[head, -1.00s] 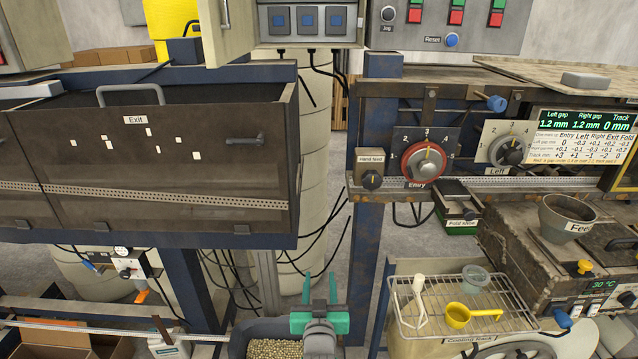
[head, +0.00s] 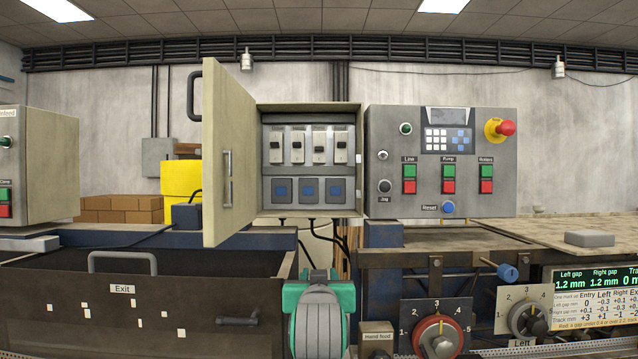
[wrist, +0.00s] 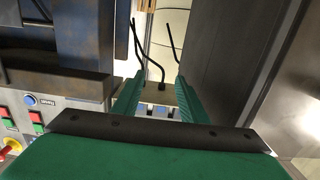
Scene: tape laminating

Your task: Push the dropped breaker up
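The open breaker box (head: 357,180) stands in the middle of the head view. A row of several pale breakers (head: 297,147) sits inside it, above a row of square blue-marked units (head: 281,190). The levers are too small for me to tell surely which one is down. My gripper (head: 320,274) is below the box, at its centre, seen from behind and apart from it. In the wrist view my gripper (wrist: 158,84) has its two green fingers apart with nothing between them. The blue-marked units (wrist: 146,108) show beyond the fingers, but the breakers are hidden there.
The box's door (head: 229,150) stands open on the left. A control panel (head: 440,205) with buttons and a red emergency stop (head: 506,128) adjoins on the right. The Exit housing (head: 122,310) and gap dials (head: 438,335) lie below. Black cables (head: 342,236) hang under the box.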

